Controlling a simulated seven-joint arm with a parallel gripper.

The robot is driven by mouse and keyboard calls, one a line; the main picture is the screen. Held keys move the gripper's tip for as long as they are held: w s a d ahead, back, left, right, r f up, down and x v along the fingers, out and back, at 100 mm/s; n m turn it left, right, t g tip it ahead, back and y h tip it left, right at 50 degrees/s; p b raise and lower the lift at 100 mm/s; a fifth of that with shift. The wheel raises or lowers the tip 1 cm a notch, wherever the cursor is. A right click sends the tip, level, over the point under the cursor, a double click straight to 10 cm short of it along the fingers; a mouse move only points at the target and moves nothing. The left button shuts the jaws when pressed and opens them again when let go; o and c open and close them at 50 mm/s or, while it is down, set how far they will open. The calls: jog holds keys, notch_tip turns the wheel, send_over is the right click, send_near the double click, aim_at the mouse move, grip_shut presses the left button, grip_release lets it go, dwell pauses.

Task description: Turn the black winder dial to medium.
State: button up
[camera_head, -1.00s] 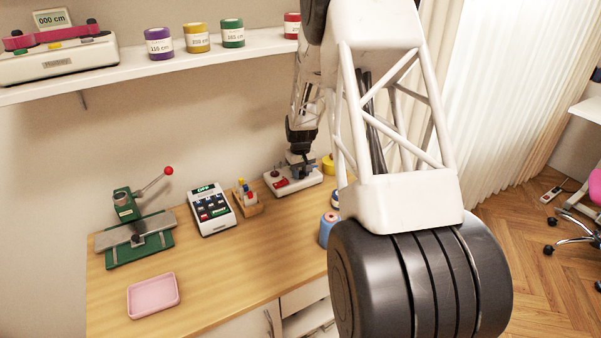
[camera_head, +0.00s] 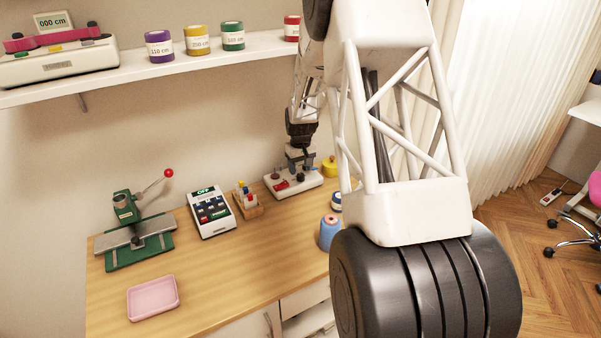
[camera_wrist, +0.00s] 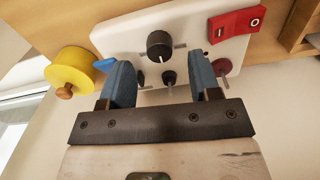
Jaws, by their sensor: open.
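The white winder (camera_head: 312,183) stands at the back right of the wooden table. Its round black dial (camera_wrist: 160,45) faces me in the wrist view and also shows small in the head view (camera_head: 300,177). I cannot read the dial's setting. My gripper (camera_wrist: 160,65) is open, with its two blue fingers apart and nothing held between them. The dial lies just beyond the fingertips, roughly centred between them. In the head view my gripper (camera_head: 299,161) is over the winder, close to the dial. A smaller black knob (camera_wrist: 168,78) shows between the fingers.
The winder carries a red rocker switch (camera_wrist: 237,25) and a dark red knob (camera_wrist: 222,67). A yellow spool (camera_wrist: 70,70) stands beside it. A pen holder (camera_head: 248,206), a keypad device (camera_head: 211,212) and a blue spool (camera_head: 329,232) are nearby.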

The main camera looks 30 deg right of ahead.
aim_at(300, 175)
jog(key=shift+r, duration=2.3)
jog(key=shift+a, duration=0.1)
jog(key=shift+s+a+r, duration=0.15)
jog(key=shift+r, duration=0.1)
jog(key=s+a+r+t, duration=0.1)
jog(key=s+a+r, duration=1.6)
jog(key=s, duration=0.2)
jog(key=s+a, duration=0.3)
jog(key=s, duration=0.5)
jog(key=s+a+r+t, duration=0.1)
jog(key=s+a, duration=0.3)
jog(key=s, duration=0.5)
jog(key=s+a, duration=0.3)
jog(key=s, duration=0.6)
jog(key=shift+a+r+n+t, duration=0.25)
jog(key=shift+n+t, duration=0.05)
